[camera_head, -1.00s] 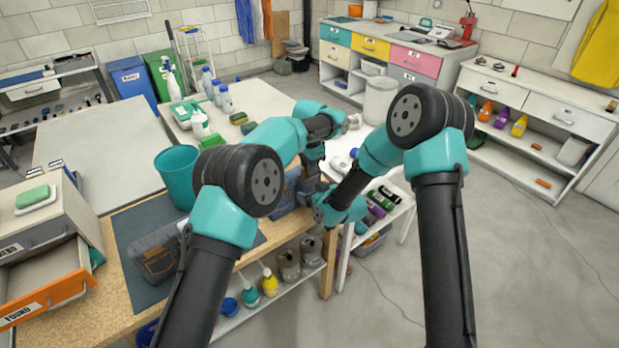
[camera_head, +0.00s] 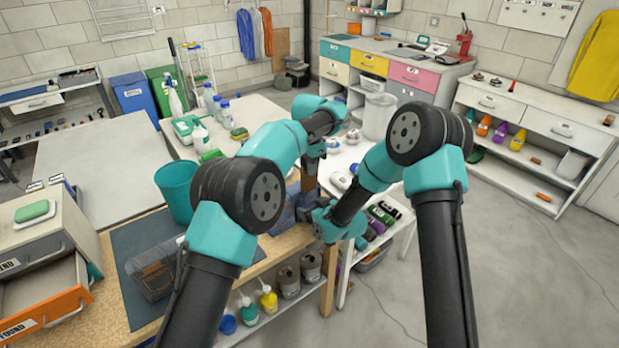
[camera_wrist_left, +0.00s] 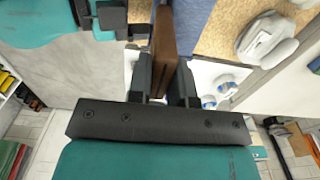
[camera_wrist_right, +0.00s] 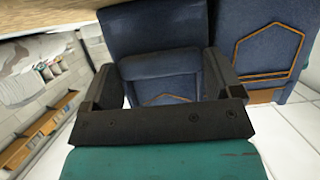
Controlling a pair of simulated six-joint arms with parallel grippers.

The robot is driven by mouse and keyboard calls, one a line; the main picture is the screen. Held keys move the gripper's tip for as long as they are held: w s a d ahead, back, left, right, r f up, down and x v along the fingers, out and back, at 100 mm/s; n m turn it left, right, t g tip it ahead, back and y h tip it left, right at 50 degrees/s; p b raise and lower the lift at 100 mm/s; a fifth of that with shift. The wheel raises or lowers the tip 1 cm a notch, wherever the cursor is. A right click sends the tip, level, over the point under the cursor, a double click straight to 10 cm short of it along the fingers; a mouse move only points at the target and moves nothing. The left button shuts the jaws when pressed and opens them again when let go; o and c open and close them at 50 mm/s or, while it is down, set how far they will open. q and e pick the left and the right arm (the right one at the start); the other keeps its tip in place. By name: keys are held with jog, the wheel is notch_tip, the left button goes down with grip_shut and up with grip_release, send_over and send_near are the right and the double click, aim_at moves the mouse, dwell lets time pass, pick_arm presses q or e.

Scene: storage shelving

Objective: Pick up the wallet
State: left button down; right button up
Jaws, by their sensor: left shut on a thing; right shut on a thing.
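A flat brown wallet (camera_wrist_left: 166,48) stands on edge between the fingers of my left gripper (camera_wrist_left: 163,82), which is shut on it. In the head view, the wallet (camera_head: 309,180) shows below my left gripper (camera_head: 312,160), just above a dark blue fabric bag (camera_head: 284,217) on the near bench. My right gripper (camera_head: 320,212) is at the bag's right side. In the right wrist view, my right gripper (camera_wrist_right: 163,82) is shut on the blue bag (camera_wrist_right: 155,38), which has brown stitched outlines. I cannot tell whether the wallet's lower end is clear of the bag.
A dark clear-sided case (camera_head: 155,268) lies on the grey mat (camera_head: 120,235), with a teal bucket (camera_head: 177,190) behind it. An open drawer unit (camera_head: 35,245) stands at left. A white table (camera_head: 345,165) with small items is beyond the grippers.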

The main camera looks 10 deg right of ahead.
pick_arm(q)
jog(key=shift+r, duration=1.85)
pick_arm(e)
jog(key=o, duration=1)
jog(key=v, duration=1.2)
jog(key=shift+r, duration=0.15)
